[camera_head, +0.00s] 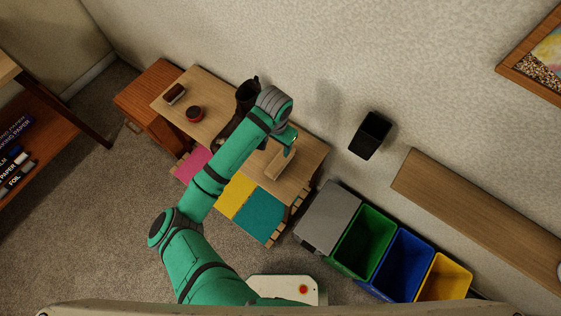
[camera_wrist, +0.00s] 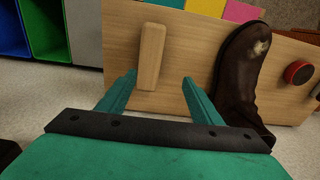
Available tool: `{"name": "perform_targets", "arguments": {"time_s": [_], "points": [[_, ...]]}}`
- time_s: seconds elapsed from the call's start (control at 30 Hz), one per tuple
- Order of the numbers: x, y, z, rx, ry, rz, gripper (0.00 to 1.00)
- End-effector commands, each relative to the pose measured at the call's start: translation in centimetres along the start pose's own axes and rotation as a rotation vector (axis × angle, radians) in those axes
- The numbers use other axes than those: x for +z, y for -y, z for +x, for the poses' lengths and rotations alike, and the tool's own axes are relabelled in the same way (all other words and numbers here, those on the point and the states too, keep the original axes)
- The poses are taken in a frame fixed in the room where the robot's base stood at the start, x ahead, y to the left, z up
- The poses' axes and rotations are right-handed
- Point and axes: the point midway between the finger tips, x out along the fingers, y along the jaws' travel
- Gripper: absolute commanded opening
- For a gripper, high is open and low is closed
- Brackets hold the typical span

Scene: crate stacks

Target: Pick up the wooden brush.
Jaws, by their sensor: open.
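The wooden brush (camera_head: 277,164) appears as a light tan, long block lying on the right part of the wooden bench top (camera_head: 312,158). No bristles show on it. In the wrist view the brush (camera_wrist: 151,55) lies lengthwise ahead of the gripper, its near end between the fingertips in the picture but nearer the left one. My gripper (camera_wrist: 159,79) is open and empty, and it seems to be above the bench top. In the head view my gripper (camera_head: 289,146) is just above and right of the brush, with the arm partly covering the bench.
A dark boot (camera_wrist: 238,75) stands close right of the brush in the wrist view. Beyond it is a red and black tin (camera_head: 194,114) and a dark brown block (camera_head: 174,93). Pink, yellow and teal panels (camera_head: 237,195) line the bench front. Bins (camera_head: 362,240) stand right.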

Motion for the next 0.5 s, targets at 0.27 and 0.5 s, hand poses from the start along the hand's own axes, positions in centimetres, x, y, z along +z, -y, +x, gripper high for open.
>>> {"name": "perform_targets", "arguments": {"time_s": [0.27, 0.5], "points": [[-0.7, -2.0, 0.0, 0.038, 0.049, 0.018, 0.59], [-0.5, -2.1, 3.1, 0.04, 0.05, 0.016, 0.59]]}}
